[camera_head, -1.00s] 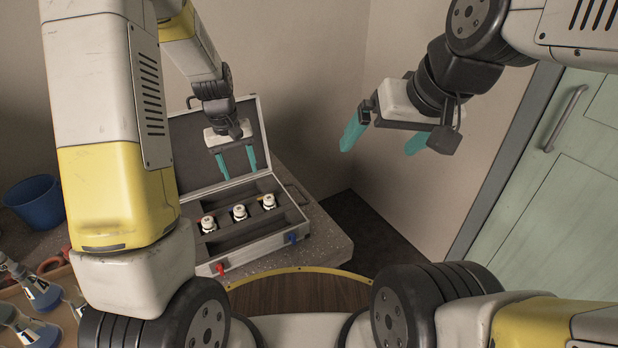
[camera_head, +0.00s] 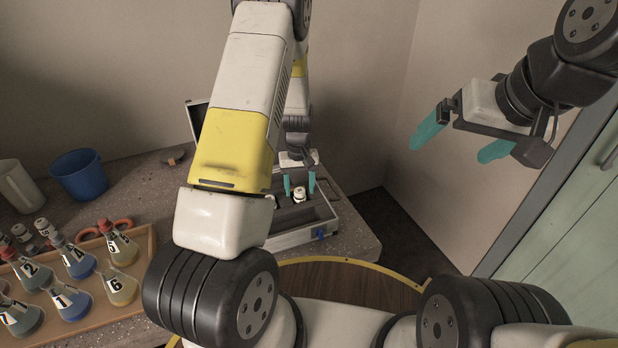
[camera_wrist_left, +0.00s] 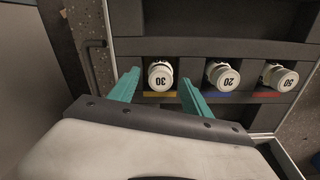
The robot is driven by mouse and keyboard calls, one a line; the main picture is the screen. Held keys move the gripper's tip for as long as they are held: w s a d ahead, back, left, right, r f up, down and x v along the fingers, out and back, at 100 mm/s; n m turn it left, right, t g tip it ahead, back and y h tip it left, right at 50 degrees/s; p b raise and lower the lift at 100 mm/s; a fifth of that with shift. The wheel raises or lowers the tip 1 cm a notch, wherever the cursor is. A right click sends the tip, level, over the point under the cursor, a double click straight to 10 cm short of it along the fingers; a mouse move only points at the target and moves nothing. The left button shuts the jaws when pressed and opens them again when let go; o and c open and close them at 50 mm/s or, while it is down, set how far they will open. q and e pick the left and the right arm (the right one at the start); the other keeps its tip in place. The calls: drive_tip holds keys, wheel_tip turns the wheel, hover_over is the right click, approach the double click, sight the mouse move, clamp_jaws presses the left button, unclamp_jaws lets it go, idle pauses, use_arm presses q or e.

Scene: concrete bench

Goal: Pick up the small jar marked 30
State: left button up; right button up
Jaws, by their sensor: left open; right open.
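The small jar marked 30 (camera_wrist_left: 160,76) has a white lid and stands upright in a dark foam slot of the open case (camera_head: 300,238). In the head view the jar (camera_head: 299,194) shows between the fingers of my left gripper (camera_head: 299,187). The left gripper is open and empty; in the left wrist view its teal fingers lie on either side of this jar, with gaps. Jars marked 20 (camera_wrist_left: 224,76) and 50 (camera_wrist_left: 279,77) sit in the same row. In the head view my arm hides them. My right gripper (camera_head: 447,154) is open and empty, up in the air at right.
A wooden tray (camera_head: 118,309) of numbered flasks stands at left, with a blue bucket (camera_head: 79,175) and white container (camera_head: 18,186) behind. The case lid stands raised at the back. A green cabinet (camera_head: 560,225) is at right.

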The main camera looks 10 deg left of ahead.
use_arm(q)
clamp_jaws()
idle(0.3)
